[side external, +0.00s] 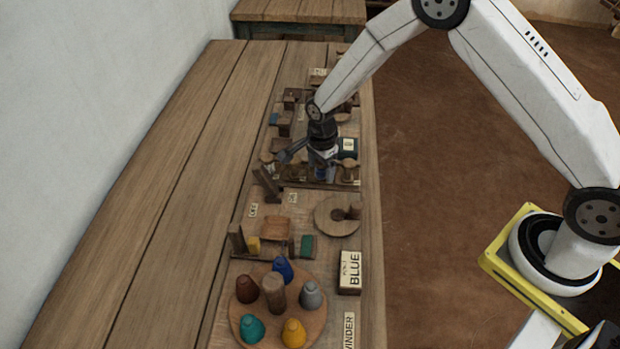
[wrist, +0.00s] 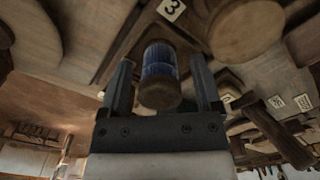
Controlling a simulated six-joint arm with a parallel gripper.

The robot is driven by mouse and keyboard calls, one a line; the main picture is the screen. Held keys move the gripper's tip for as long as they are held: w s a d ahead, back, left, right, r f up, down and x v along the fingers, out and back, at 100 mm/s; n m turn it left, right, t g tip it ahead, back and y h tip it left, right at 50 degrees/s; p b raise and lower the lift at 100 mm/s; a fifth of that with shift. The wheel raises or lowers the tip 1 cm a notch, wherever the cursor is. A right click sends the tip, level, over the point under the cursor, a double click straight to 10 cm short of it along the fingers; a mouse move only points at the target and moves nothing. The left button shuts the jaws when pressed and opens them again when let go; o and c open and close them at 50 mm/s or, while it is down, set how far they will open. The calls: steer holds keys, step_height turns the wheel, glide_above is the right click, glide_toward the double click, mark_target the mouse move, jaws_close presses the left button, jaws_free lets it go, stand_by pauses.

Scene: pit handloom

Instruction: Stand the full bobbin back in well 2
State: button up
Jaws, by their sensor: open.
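My gripper (side external: 322,160) is low over the long bench, at the wooden rack. It is open. In the wrist view my gripper (wrist: 162,72) has one finger on each side of a bobbin wound with blue thread (wrist: 160,60). The bobbin has a brown wooden end towards the camera, with gaps visible to the fingers. A bit of its blue shows under the gripper in the side view (side external: 321,173). A tag marked 3 (wrist: 171,9) lies just beyond the bobbin. The bobbin's far end is hidden, so I cannot tell which well it is in.
Wooden spools stand in the rack on both sides, one at the right (side external: 350,171). The bench's left side is clear.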

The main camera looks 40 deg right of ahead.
steer(key=shift+r, duration=0.1)
step_height(320, 180, up, 12)
stand_by(0.8)
steer(key=shift+s+r, duration=0.1)
steer(key=shift+r, duration=0.05)
stand_by(0.4)
steer(key=s+d+r+n+t, duration=0.1)
steer(key=s+d+r+n, duration=0.1)
steer(key=s+n, duration=0.7)
steer(key=s+d+r+n+t, duration=0.1)
steer(key=s+d+r+n, duration=0.1)
steer(key=s+n, duration=0.7)
steer(key=shift+s+d+t, duration=0.3)
steer(key=shift+s+d, duration=0.2)
steer(key=shift+s, duration=0.25)
